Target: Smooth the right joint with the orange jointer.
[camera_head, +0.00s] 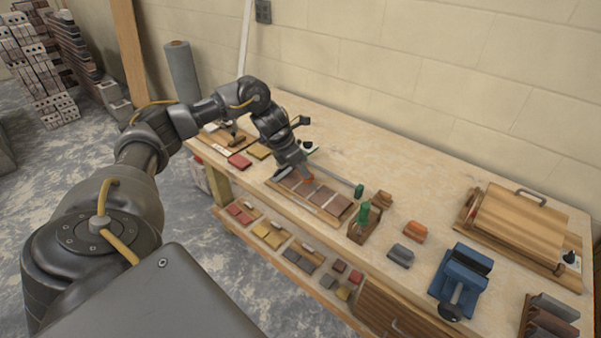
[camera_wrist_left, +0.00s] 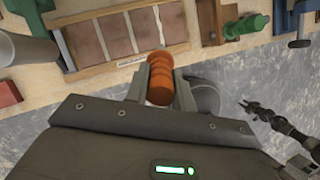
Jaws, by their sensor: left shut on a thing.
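My left gripper (camera_head: 304,176) is shut on the orange jointer (camera_wrist_left: 160,82), whose ribbed handle shows between the fingers in the left wrist view. In the head view a bit of its orange shows at the fingertips, over the tile board (camera_head: 337,217). The board also shows in the left wrist view (camera_wrist_left: 88,73); it carries brown tiles with pale joints between them. The right joint (camera_wrist_left: 158,24) lies just beyond the handle in that view. The jointer's working end is hidden, so contact cannot be told. A dark arm end, apparently my right gripper (camera_wrist_left: 258,109), is small over the floor.
A green-handled tool (camera_head: 364,218) stands right of the board. Farther right are an orange block (camera_head: 415,232), a grey block (camera_head: 401,255), a blue vise (camera_head: 462,277) and a wooden panel (camera_head: 517,221). A lower shelf holds several tiles.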

